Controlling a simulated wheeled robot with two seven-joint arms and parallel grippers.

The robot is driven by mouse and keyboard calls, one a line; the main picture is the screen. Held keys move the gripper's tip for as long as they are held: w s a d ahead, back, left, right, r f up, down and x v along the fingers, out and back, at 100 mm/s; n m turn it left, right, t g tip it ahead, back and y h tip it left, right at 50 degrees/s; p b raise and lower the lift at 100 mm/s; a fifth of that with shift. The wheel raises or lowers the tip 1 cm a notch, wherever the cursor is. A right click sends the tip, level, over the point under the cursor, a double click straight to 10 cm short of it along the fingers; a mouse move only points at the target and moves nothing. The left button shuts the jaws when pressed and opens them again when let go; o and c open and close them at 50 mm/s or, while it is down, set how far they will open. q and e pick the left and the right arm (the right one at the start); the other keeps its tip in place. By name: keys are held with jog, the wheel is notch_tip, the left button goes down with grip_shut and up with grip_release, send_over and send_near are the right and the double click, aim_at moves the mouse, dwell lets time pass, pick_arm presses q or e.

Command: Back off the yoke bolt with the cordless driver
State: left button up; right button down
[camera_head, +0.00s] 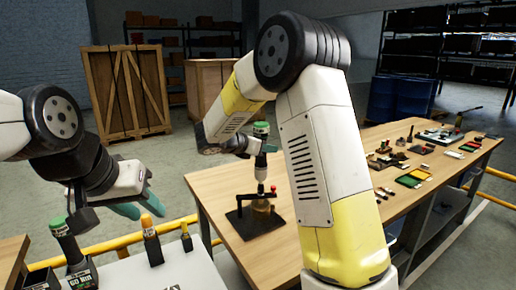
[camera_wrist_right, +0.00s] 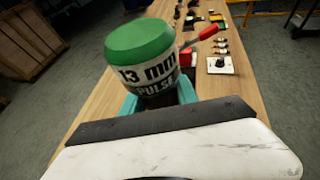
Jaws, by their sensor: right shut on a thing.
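The cordless driver (camera_head: 261,140) has a green cap and a dark body and stands upright over the bench. My right gripper (camera_wrist_right: 158,98) is shut on it; its label reads "13 mm PULSE" on the driver (camera_wrist_right: 143,62) in the right wrist view. The driver's lower end points down at a small fixture (camera_head: 262,205) with a red-tipped handle on a black plate (camera_head: 245,222). The yoke bolt is too small to make out, and I cannot tell whether the driver touches it. My left gripper (camera_head: 140,207) has teal fingers, apart and empty, above the white tool table.
A green-capped tool (camera_head: 66,243) stands in a labelled holder on the white table (camera_head: 180,272), beside two yellow-topped tools (camera_head: 151,240) (camera_head: 186,237). Small parts lie on the right of the wooden bench (camera_head: 345,160). Yellow rails (camera_head: 120,243) run by the bench. Crates (camera_head: 126,90) stand behind.

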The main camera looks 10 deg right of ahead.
aim_at(266, 133)
jog(key=shift+f, duration=0.35)
dwell(0.7)
jog(key=shift+r, duration=0.3)
dwell(1.6)
jog(key=shift+r, duration=2.6)
